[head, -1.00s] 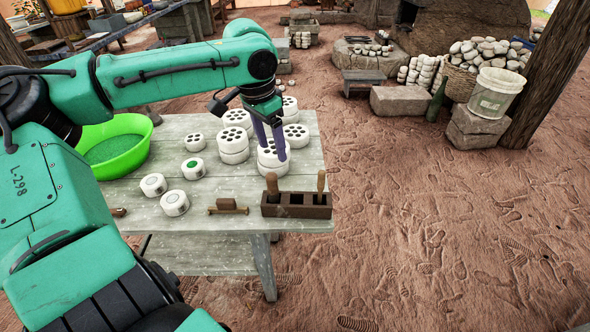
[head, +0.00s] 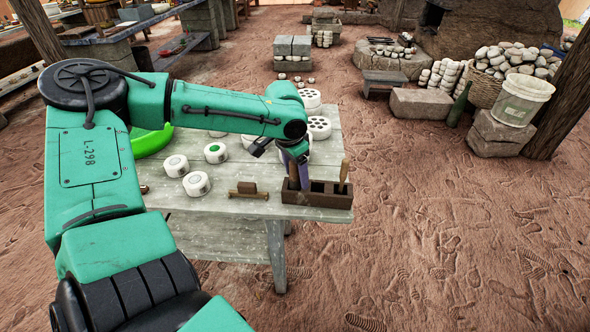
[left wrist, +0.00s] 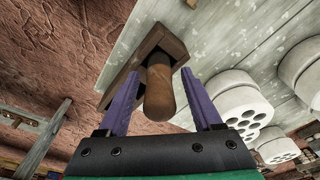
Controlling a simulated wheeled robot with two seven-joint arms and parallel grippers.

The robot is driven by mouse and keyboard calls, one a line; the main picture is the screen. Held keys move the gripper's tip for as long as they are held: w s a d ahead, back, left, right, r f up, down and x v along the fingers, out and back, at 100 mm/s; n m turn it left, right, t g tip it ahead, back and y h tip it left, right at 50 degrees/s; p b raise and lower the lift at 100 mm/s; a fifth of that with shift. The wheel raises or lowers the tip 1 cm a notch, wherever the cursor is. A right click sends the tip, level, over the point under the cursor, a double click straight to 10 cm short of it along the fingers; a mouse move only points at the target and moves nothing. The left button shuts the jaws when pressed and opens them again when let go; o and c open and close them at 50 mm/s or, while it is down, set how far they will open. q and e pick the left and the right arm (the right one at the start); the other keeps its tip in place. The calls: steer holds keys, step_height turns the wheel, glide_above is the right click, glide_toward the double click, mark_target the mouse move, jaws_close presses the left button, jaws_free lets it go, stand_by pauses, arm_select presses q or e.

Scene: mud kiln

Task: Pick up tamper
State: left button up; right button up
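A brown wooden rack (head: 325,199) stands at the table's front right corner, and two wooden-handled tools stand upright in it. The handle in its left slot (head: 293,172), apparently the tamper, is beside my left gripper (head: 304,176). In the left wrist view, this rounded handle (left wrist: 159,92) points toward the camera, between the two purple fingers of my left gripper (left wrist: 161,76). The fingers are open, with a gap on each side of the handle. The tool's lower end is hidden in the rack (left wrist: 118,86). My right gripper is not in view.
The other handle (head: 344,174) stands in the rack's right slot. A small wooden piece (head: 248,190) lies left of the rack. Open ground lies to the right.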

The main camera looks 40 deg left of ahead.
arm_select(q)
jaws_close()
